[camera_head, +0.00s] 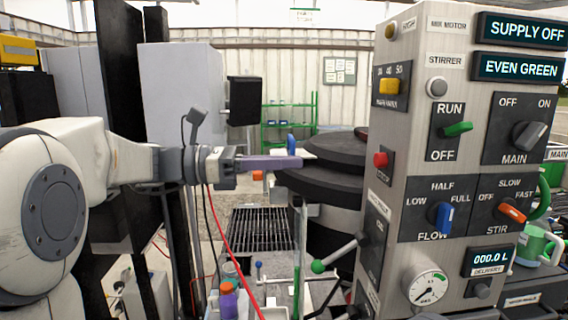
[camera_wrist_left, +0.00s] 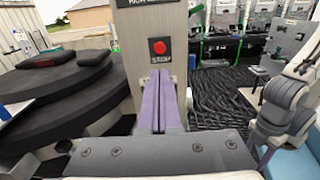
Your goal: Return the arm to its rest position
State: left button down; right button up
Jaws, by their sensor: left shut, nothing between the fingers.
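My left arm comes in from the left in the head view and reaches toward the centre. Its left gripper (camera_head: 300,161) has purple fingers that are shut with nothing between them. The fingers point right, toward the grey control panel (camera_head: 459,23), and appear in front of the dark round stacked platform. In the left wrist view the shut fingers (camera_wrist_left: 162,90) point at a panel face with a red STOP button (camera_wrist_left: 159,47). From this view I cannot tell how wide the gap to the panel is.
The panel has knobs, a pressure gauge (camera_head: 427,288) and displays reading SUPPLY OFF and EVEN GREEN. A lever with a green ball (camera_head: 318,266) sticks out at its lower left. The dark round platform (camera_head: 330,186) stands behind. A red cable (camera_head: 226,245) hangs below my arm.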

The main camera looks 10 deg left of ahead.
pick_arm(q)
jog(key=s+d+f+m+g+y, duration=0.35)
jog(key=s+d+f+m, duration=0.2)
jog(key=f, duration=0.35)
jog(key=s+d+f+m+g+y, duration=0.35)
jog(key=s+d+f, duration=0.3)
jog(key=f, duration=0.25)
jog(key=s+a+f+m+t+y, duration=0.1)
jog(key=s+a+f+m+y, duration=0.2)
jog(key=f+m, duration=0.4)
jog(key=s+a+f+m+t+y, duration=0.1)
jog(key=s+a+f+m+y, duration=0.2)
jog(key=m, duration=0.9)
jog(key=s+f+y, duration=0.3)
jog(key=s+f, duration=0.1)
jog(key=s, duration=0.1)
jog(key=shift+s+a+f+m, duration=0.15)
jog(key=shift+a+f+m, duration=0.15)
jog(key=shift+a, duration=0.1)
